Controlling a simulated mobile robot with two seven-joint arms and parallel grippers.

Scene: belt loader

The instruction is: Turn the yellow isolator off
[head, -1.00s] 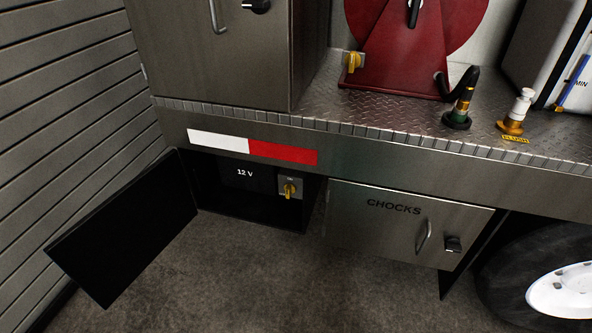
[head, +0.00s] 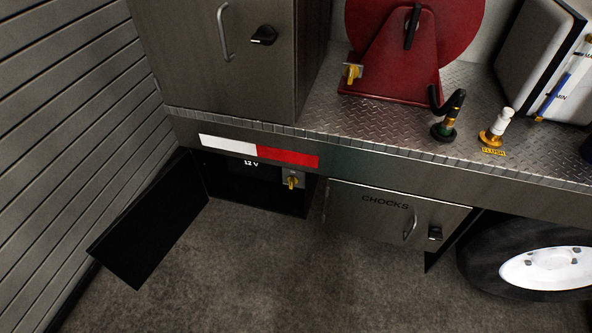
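The yellow isolator (head: 292,181) is a small yellow rotary handle on a grey plate. It sits inside the open low compartment marked 12 V, at its right side. The handle looks roughly upright, but it is too small to read its setting. A second yellow handle (head: 352,74) on a grey plate is at the left foot of the red reel on the deck above. Neither of my grippers shows in the head view.
The 12 V compartment's black door (head: 150,222) hangs open to the left, near the slatted wall (head: 70,110). The CHOCKS door (head: 385,215) is shut, right of the compartment. The deck edge (head: 400,165) overhangs both. The floor (head: 260,280) in front is clear.

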